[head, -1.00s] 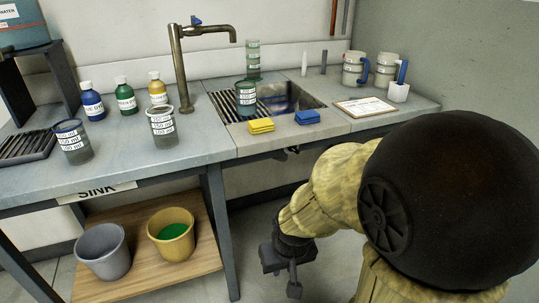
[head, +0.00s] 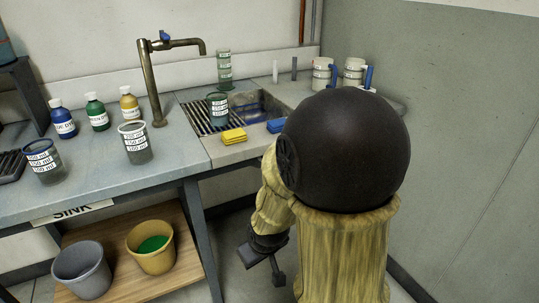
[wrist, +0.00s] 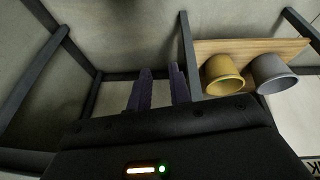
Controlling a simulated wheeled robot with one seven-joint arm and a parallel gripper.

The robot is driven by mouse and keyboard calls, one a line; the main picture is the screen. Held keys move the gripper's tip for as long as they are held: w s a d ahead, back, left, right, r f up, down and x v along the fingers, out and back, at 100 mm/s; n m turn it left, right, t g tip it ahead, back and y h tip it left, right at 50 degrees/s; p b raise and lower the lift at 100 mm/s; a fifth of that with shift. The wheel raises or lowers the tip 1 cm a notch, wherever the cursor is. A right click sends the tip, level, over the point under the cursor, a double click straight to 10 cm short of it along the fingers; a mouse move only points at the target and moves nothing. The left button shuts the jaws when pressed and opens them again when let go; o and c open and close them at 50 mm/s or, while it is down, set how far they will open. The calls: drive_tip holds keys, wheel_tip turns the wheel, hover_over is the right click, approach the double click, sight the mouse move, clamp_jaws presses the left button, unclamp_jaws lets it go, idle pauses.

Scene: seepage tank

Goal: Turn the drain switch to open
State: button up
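I cannot make out a drain switch or a seepage tank in either view. My gripper (head: 262,268) hangs low in front of the bench, beside the bench leg and below the worktop. In the wrist view its two dark fingers (wrist: 163,88) are apart, with nothing between them. The fingers point toward the space under the bench and touch nothing that I can see. My own arm hides part of the bench's right side in the head view.
The bench (head: 82,187) carries a tap (head: 150,85), a sink (head: 258,100), a yellow sponge (head: 234,136), beakers, bottles and mugs. A yellow bucket (head: 150,262) and a grey bucket (head: 80,275) stand on the lower shelf. A grey wall (head: 460,150) is at the right.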

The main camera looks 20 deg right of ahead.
drive_tip(key=w+d+r+n+t+y+p, duration=0.1)
drive_tip(key=w+d+r+n+t+p, duration=0.1)
drive_tip(key=w+d+n+t+p, duration=0.5)
drive_tip(key=s+d+r+t+p, duration=0.2)
drive_tip(key=d+r+t+p, duration=0.4)
drive_tip(key=d+r+p, duration=0.1)
drive_tip(key=r+p, duration=0.1)
drive_tip(key=p, duration=0.1)
drive_tip(key=shift+r+t+p, duration=0.25)
drive_tip(key=shift+t+p, duration=0.15)
drive_tip(key=shift+w, duration=0.1)
drive_tip(key=w+p, duration=0.1)
drive_tip(key=w, duration=1.6)
drive_tip(key=shift+w+a, duration=0.2)
drive_tip(key=shift+a, duration=0.1)
clamp_jaws()
